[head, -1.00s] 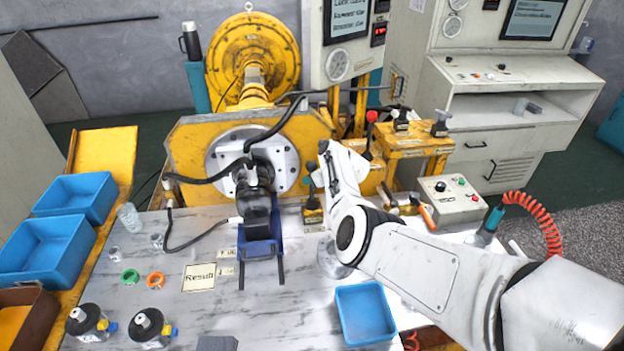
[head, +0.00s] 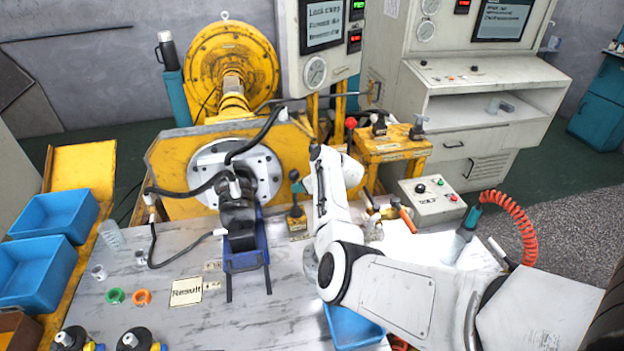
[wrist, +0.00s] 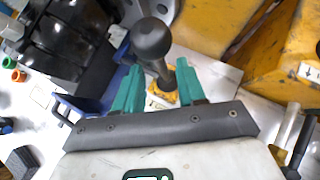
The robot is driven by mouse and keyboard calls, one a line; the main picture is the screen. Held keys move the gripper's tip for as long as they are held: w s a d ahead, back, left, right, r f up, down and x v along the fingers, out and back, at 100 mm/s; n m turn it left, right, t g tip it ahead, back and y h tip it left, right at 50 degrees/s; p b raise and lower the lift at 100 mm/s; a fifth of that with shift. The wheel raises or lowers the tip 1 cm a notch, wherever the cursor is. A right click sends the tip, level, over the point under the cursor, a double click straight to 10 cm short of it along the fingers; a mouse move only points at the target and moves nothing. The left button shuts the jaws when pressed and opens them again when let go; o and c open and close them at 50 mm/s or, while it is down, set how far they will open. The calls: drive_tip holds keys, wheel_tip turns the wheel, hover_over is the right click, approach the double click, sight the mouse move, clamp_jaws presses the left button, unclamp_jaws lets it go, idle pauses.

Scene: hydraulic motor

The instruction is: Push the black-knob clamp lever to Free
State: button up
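The clamp lever has a round black knob (wrist: 152,40) on a dark stem, rising from a small yellow base (wrist: 162,98) in the wrist view. In the head view the knob (head: 294,175) and yellow base (head: 297,225) stand on the bench, right of the black motor (head: 238,205). My gripper (wrist: 157,72) has two teal fingers, spread apart. The stem shows between them, with the knob beyond the tips; I cannot tell whether either finger touches it. In the head view my gripper (head: 298,187) is beside the lever, partly hidden by my white arm. The base label is unreadable.
A red-knob lever (head: 351,122) and a yellow stand (head: 392,148) with black handles are behind my arm. A control box (head: 433,203) lies to the right. The yellow machine plate (head: 165,165) is behind the motor. A blue bin (head: 352,328) sits below my arm.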

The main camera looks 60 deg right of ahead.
drive_tip(key=shift+v, duration=2.8)
drive_tip(key=s+a+f+n+g+y, duration=0.1)
drive_tip(key=s+a+f+n+g, duration=0.25)
drive_tip(key=s+a+n, duration=0.5)
drive_tip(key=s+a+f+n+g, duration=0.2)
drive_tip(key=s+a+f+n, duration=0.3)
drive_tip(key=a+n, duration=0.6)
drive_tip(key=s+a+n+g+b, duration=0.1)
drive_tip(key=s+a+n+g, duration=0.2)
drive_tip(key=s+a+n, duration=1.3)
drive_tip(key=shift+s+a+n+y, duration=0.3)
drive_tip(key=shift+n+y, duration=0.1)
drive_tip(key=shift+n, duration=0.75)
